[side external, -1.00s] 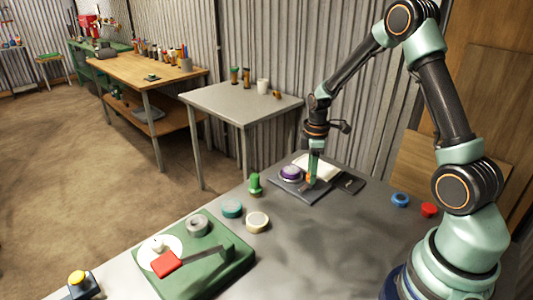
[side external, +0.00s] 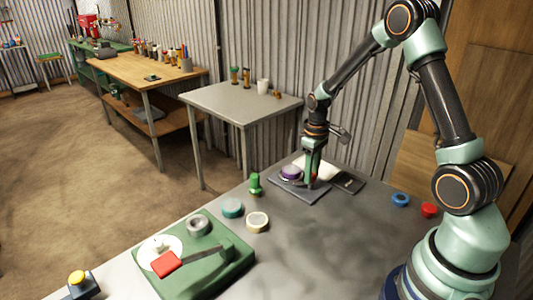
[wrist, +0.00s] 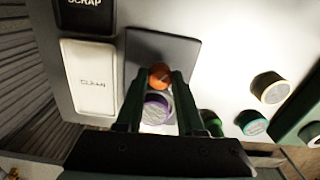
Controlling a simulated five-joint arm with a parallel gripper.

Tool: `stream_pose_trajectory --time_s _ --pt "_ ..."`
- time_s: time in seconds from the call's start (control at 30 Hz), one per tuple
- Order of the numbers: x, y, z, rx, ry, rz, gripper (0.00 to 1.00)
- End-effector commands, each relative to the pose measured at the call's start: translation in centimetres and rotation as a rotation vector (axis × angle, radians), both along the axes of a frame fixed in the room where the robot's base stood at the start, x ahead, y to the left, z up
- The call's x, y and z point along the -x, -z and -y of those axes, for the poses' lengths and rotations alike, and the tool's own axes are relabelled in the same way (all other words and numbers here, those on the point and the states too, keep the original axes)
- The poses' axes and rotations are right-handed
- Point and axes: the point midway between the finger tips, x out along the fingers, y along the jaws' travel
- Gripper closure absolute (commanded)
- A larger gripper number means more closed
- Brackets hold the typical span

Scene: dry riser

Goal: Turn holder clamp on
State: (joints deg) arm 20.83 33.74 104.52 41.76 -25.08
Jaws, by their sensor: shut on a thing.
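My gripper (wrist: 159,78) is shut on a small round orange piece (wrist: 159,74), over the dark grey pad (wrist: 182,47). In the side view, my gripper (side external: 313,181) points down at the same pad (side external: 305,194). The fingers hide part of the orange piece. A purple-topped round piece (wrist: 155,108) sits beside it, partly between the fingers in the wrist view; it also shows in the side view (side external: 290,172). A green fixture (side external: 221,270) stands at front left, with a dark lever (side external: 208,255) ending in a red grip (side external: 166,264). Which part is the holder clamp I cannot tell.
A white tray marked CLEAN (wrist: 88,80) and a black SCRAP tray (wrist: 85,15) lie beside the pad. Green (side external: 255,184), teal (side external: 232,208) and cream (side external: 257,221) pieces stand left of it. Blue (side external: 400,200) and red (side external: 429,210) pieces are right. The bench middle is clear.

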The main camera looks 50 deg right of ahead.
Motion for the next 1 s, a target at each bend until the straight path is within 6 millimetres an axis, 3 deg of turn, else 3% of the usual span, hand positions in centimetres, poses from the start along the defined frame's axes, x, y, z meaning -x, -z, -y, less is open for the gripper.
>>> stream_pose_trajectory --time_s 0.6,1.0 --pt "-0.05 -0.09 -0.03 0.0 0.57 0.001 1.0" --pt "-0.07 -0.09 -0.04 0.0 0.812 0.001 1.0"
